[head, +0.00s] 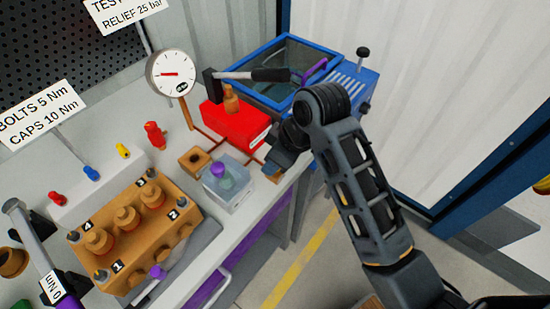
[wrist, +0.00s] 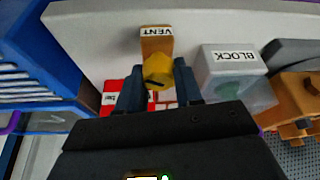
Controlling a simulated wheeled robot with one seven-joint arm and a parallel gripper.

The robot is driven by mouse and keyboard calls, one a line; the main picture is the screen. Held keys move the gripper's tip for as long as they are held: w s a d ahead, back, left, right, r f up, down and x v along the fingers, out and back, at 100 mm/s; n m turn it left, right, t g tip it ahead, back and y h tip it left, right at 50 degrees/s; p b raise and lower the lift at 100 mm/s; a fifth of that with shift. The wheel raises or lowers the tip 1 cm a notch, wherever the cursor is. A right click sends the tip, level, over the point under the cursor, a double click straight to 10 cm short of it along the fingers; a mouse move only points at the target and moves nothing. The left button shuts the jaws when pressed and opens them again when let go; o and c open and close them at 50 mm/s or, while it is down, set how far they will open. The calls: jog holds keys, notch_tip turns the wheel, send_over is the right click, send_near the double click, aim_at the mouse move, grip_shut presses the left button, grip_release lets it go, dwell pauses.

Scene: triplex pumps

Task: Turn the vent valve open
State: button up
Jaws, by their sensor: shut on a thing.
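The vent valve has a yellow knob (wrist: 158,70) with a dark mark on it. It sits on a brass-orange body (wrist: 155,42) labelled VENT in the wrist view. My gripper (wrist: 158,82) has one dark finger on each side of the knob and is shut on it. In the head view my gripper (head: 276,162) reaches down beside the red box, at the bench's right edge. There it hides the knob, and only a bit of orange body (head: 273,175) shows below it. I cannot tell from the mark how far the valve is turned.
A clear block (wrist: 232,82) labelled BLOCK stands close to the right of the vent valve in the wrist view. In the head view a red box (head: 236,124), a pressure gauge (head: 172,73) and a blue tank unit (head: 345,88) stand near. The brass pump block (head: 135,235) is front left.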

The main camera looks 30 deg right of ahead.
jog(key=n+y, duration=0.1)
jog(key=n, duration=0.2)
jog(key=n+g, duration=0.1)
jog(key=n, duration=0.2)
jog(key=shift+n+g+y, duration=0.3)
jog(key=shift+y, duration=0.1)
dwell(0.4)
jog(key=o, duration=1)
